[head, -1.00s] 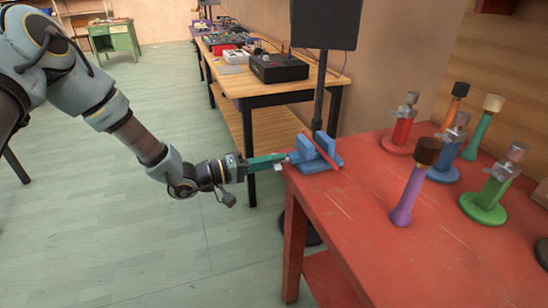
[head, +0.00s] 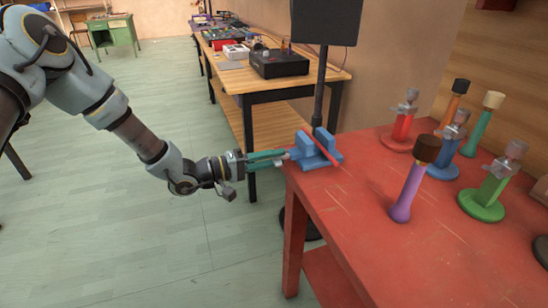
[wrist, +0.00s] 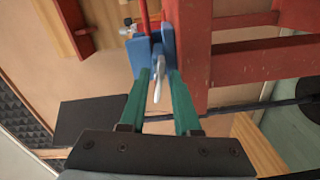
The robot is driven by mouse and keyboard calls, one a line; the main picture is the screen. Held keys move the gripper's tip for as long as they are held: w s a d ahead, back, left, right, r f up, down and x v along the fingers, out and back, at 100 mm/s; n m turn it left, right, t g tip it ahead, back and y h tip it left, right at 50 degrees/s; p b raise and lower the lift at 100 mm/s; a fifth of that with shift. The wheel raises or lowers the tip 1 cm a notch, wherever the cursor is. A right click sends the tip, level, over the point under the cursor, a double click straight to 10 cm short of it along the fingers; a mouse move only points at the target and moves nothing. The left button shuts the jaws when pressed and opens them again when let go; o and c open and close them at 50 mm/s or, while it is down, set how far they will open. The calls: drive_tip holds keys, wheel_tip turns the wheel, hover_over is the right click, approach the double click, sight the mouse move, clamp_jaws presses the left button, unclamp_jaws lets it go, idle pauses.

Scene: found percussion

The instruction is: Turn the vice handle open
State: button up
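The blue vice (head: 318,158) sits at the near left corner of the red table, with a red bar (head: 322,150) held in its jaws. It also shows at the top of the wrist view (wrist: 167,42). Its pale metal handle (wrist: 157,86) points toward my gripper. My gripper (head: 285,154) is level with the vice on its left side. In the wrist view its green fingers (wrist: 161,76) are apart, with the handle between them. Contact with the handle cannot be told. In the head view the handle is mostly hidden by the fingers.
A black panel on a stand (head: 324,22) rises behind the vice. A wooden bench (head: 262,78) stands behind.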

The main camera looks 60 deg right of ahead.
drive_tip(key=shift+o, duration=1.1)
